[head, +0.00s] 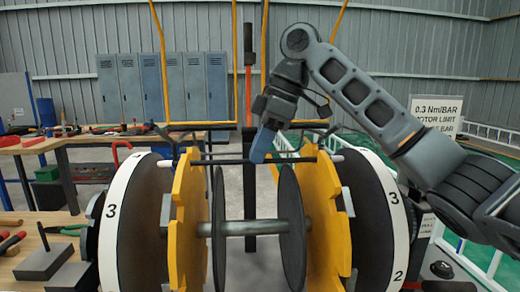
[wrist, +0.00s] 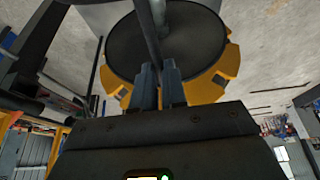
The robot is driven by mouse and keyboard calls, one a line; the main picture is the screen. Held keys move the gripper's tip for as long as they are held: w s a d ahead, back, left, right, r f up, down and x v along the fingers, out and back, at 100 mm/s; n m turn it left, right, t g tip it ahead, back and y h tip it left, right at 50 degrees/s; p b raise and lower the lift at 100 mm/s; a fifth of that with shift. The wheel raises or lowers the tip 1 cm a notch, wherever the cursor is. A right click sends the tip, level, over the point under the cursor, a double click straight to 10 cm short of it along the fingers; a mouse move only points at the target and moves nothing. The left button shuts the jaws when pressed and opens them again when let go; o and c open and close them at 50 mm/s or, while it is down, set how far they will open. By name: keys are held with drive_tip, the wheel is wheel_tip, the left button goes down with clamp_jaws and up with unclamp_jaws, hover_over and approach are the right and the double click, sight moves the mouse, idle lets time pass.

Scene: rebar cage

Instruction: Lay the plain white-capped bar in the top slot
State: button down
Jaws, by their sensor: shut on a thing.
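The bar (head: 225,161) is thin and dark with white ends. It lies roughly level across the tops of two yellow notched discs, the left disc (head: 188,225) and the right disc (head: 327,215). My gripper (head: 262,158) comes down from above and is shut on the bar, right of its middle. In the wrist view the blue-grey fingers (wrist: 159,85) close around a dark rod (wrist: 149,35), with a yellow notched disc (wrist: 205,90) behind. I cannot tell whether the bar rests inside the top slots or just above them. The fingers hide part of it.
Large numbered drums, left (head: 125,225) and right (head: 385,215), flank the discs. A grey axle (head: 255,227) with dark inner discs (head: 291,225) lies below the bar. A workbench with tools (head: 100,138) stands at the left. A sign (head: 437,112) stands at the right.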

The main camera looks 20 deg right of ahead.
drive_tip(key=shift+f, duration=0.25)
drive_tip(key=shift+f, duration=0.15)
drive_tip(key=c, duration=1.2)
unclamp_jaws()
drive_tip(key=shift+o, duration=0.2)
drive_tip(key=v, duration=1.2)
drive_tip(key=shift+s, duration=0.1)
